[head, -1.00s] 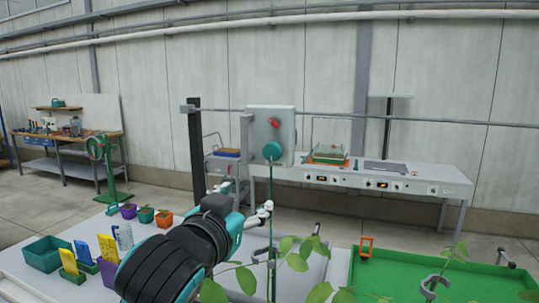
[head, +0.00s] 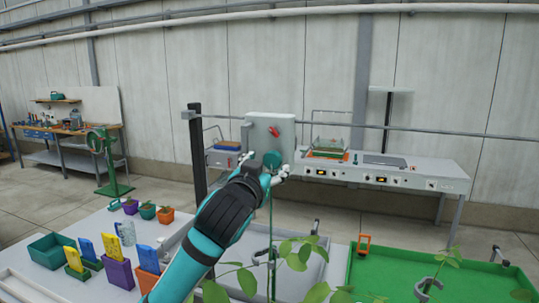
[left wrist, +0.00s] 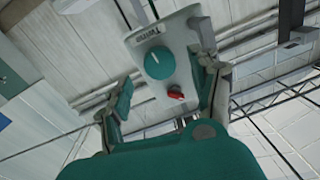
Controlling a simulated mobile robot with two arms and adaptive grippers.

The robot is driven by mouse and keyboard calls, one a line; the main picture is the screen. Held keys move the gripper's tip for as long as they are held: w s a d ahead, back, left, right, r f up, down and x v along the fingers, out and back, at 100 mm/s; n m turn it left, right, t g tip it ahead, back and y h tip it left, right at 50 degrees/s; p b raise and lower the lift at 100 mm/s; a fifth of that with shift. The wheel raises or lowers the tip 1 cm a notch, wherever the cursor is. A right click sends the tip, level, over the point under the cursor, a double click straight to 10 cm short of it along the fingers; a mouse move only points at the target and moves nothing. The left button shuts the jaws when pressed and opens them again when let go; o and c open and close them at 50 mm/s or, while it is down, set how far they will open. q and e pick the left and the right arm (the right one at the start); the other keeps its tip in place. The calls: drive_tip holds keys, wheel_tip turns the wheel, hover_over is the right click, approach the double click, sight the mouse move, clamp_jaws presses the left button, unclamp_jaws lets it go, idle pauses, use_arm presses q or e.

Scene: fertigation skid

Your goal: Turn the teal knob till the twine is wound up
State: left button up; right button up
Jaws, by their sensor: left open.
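In the left wrist view the knob (left wrist: 159,64) has a white pointer line and lies between the spread fingers. My left gripper (head: 266,165) is open and empty in front of the knob; I see no contact. A thin green line, seemingly the twine (head: 269,215), hangs below the box toward the leafy plant (head: 292,250). My arm covers part of the box's underside. My right gripper is not in view.
A horizontal rail (head: 400,127) runs behind the box. Small pots (head: 147,211) and seed packets stand on the white table at left. A green tray (head: 420,280) is at right. A long bench (head: 400,175) stands behind.

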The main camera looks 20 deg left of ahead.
sight(271, 162)
use_arm(q)
drive_tip(key=shift+w+p, duration=0.4)
drive_tip(key=shift+w, duration=1.1)
drive_tip(key=shift+c, duration=0.4)
drive_tip(key=c, duration=1.1)
